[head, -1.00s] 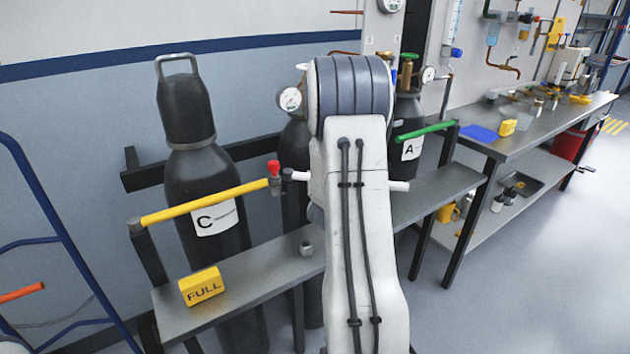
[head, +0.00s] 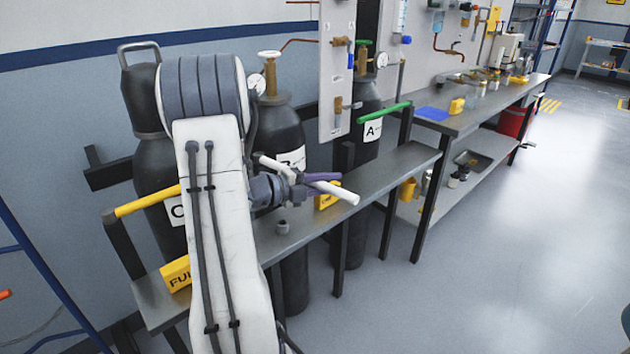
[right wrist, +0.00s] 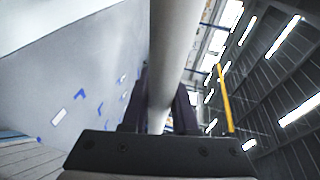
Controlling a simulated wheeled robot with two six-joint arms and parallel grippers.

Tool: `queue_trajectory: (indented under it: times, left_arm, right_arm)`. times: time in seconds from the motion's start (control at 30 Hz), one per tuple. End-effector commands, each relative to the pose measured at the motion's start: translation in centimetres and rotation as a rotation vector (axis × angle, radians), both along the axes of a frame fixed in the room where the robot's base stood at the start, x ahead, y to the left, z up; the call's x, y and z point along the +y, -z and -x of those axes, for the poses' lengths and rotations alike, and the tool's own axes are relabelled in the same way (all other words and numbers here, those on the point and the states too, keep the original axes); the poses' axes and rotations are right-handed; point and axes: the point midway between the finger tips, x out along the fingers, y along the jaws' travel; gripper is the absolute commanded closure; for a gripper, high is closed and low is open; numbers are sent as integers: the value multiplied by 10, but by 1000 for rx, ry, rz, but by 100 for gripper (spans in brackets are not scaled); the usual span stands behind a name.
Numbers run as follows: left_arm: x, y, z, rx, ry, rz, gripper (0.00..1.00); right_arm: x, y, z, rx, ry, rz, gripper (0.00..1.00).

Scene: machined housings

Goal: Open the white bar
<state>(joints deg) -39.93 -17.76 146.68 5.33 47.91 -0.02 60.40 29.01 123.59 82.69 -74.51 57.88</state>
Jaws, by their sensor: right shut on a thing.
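The white bar (head: 338,191) sticks out at an angle from the rack, in front of the gas cylinder labelled B (head: 284,125). Its free end points to the lower right, over the front of the grey shelf. My right gripper (head: 318,178) is shut on the bar between its two ends. In the right wrist view the bar (right wrist: 176,50) runs down between the dark fingers of the gripper (right wrist: 160,110). My right arm hides part of the rack and of cylinder C. My left gripper is not in view.
A yellow bar (head: 147,201) crosses cylinder C at the left, and a green bar (head: 384,114) crosses cylinder A (head: 366,145). Yellow blocks (head: 176,274) and a small grey fitting (head: 282,227) are on the shelf (head: 350,197). The floor (head: 470,270) at the right is clear.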

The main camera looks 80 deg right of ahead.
Motion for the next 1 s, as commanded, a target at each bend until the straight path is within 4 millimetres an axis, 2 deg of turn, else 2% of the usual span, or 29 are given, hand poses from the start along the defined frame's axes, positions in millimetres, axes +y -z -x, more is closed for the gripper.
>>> queue_trajectory:
  times: [0.43, 0.47, 0.5, 0.53, 0.87, 1.0]
  left_arm:
    - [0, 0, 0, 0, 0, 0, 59]
    - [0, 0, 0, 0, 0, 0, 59]
    - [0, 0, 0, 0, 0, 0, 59]
    - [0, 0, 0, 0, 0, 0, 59]
    - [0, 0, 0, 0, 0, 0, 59]
    - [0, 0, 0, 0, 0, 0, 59]
  right_arm:
    - [-3, -1, -2, -5, 0, 5, 100]
    - [-3, -1, -2, -5, 0, 5, 69]
    - [-3, -1, -2, -4, 1, 6, 54]
    - [-3, -1, -2, -5, 2, 5, 43]
    - [0, -1, 1, -2, 11, 2, 43]
    - [8, -3, -9, -2, 9, 3, 43]
